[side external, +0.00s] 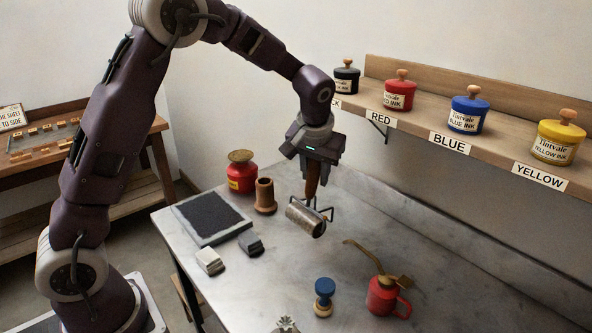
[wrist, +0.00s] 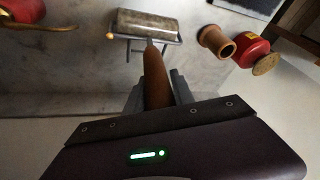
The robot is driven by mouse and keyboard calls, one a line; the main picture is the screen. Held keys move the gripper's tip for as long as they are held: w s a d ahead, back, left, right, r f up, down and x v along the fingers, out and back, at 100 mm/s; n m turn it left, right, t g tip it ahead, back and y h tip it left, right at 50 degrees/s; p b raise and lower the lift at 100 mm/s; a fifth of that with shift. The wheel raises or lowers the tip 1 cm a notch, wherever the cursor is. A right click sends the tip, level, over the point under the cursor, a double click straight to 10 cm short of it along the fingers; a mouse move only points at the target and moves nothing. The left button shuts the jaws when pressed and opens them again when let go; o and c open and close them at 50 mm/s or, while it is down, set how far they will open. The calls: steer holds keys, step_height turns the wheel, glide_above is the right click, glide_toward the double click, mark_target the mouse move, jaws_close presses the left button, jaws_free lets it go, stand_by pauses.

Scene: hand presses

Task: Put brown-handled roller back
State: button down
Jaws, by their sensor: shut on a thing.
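The brown-handled roller (side external: 306,217) has a grey metal cylinder in a dark wire frame and a brown handle. My gripper (side external: 313,178) is shut on the brown handle, which points up between the fingers. The roller also shows in the wrist view (wrist: 147,25), with its handle running down into my gripper (wrist: 158,90). The roller is at or just above the grey metal table (side external: 240,285); I cannot tell if it touches. A brown cylindrical holder (side external: 265,196), open at the top, stands to the left of the roller.
A red tin (side external: 241,172) and a black slab (side external: 212,216) are left of the roller. Two small blocks (side external: 210,261) lie near the slab. A blue-topped stamp (side external: 324,297) and a red oil can (side external: 387,297) stand in front. A shelf (side external: 420,115) holds ink pots.

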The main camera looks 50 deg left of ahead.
step_height(320, 180, down, 7)
steer(key=w, duration=0.2)
steer(key=shift+a, duration=0.2)
steer(key=shift+f, duration=0.15)
stand_by(0.8)
steer(key=shift+c, duration=1.8)
jaws_free()
step_height(320, 180, up, 8)
